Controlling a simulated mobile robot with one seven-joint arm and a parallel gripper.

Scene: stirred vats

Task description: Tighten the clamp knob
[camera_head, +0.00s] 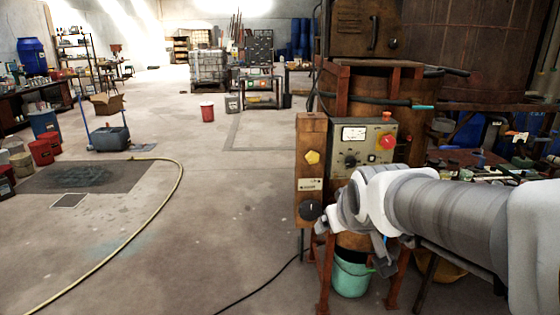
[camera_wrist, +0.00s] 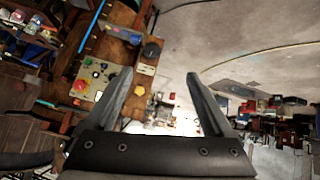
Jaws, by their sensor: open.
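A rusty orange upright panel (camera_head: 311,185) carries a yellow lobed knob (camera_head: 312,157) near its top and a round black knob (camera_head: 310,210) at its lower end. Which one is the clamp knob is not marked legibly.
A control box (camera_head: 366,142) with a gauge, a red button (camera_head: 387,142) and a dial sits right of the panel. A teal bucket (camera_head: 351,279) stands below in a red frame. A yellow hose (camera_head: 180,185) and black cable cross the floor. The floor left of the panel is mostly clear.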

